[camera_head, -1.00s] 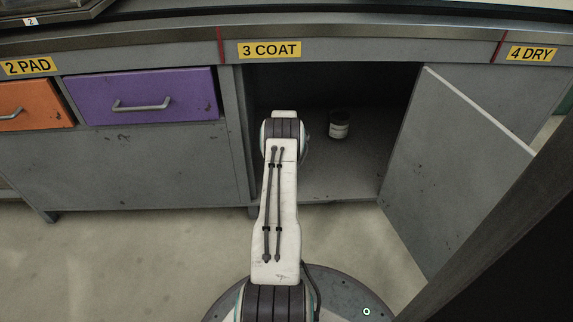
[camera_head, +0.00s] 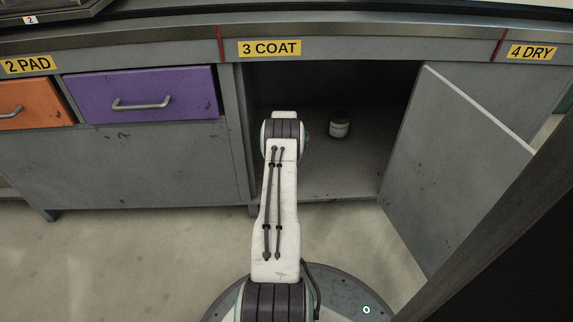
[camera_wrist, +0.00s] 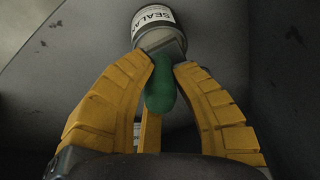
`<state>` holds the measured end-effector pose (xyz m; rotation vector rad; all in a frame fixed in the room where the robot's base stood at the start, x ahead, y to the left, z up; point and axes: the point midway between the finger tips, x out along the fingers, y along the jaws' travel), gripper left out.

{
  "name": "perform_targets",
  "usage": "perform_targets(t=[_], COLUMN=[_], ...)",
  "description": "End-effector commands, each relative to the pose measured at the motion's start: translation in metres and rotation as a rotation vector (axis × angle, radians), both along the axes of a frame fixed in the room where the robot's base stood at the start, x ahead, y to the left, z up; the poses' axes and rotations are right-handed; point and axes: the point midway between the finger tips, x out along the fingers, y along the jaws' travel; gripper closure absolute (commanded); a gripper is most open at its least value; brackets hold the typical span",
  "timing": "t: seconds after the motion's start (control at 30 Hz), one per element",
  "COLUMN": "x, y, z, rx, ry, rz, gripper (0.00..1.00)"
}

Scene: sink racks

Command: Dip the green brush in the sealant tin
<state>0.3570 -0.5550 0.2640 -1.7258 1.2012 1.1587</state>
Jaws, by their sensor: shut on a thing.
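The sealant tin (camera_head: 339,124) stands in the open cupboard under the "3 COAT" label, dark at the top with a pale band. In the wrist view the tin (camera_wrist: 153,20) is at the top, its white label reading "SEALA". My gripper (camera_wrist: 165,68) has yellow fingers shut on the green brush (camera_wrist: 160,88). The brush's green handle lies between the fingers and its grey metal part points toward the tin. The brush end overlaps the tin in this view; whether it touches or enters it cannot be told. In the head view my arm hides the gripper and brush.
The cupboard door (camera_head: 450,165) stands open on the right. A purple drawer (camera_head: 142,94) and an orange drawer (camera_head: 35,103) are shut on the left. The cupboard floor around the tin looks clear. The counter edge (camera_head: 330,32) runs above the opening.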

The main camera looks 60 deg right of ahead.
Motion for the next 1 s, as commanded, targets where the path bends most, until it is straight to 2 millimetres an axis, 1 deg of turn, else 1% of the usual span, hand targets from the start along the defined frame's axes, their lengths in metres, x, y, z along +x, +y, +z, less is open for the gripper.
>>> perform_targets(t=[0.2,0.37,1.0], x=[0.0,0.0,0.0], y=[0.001,0.001,0.0], z=[-0.001,0.003,0.047], rx=[0.003,0.002,0.0], ry=[0.002,0.002,0.0], rz=[0.0,0.0,0.0], gripper=[1.0,1.0,1.0])
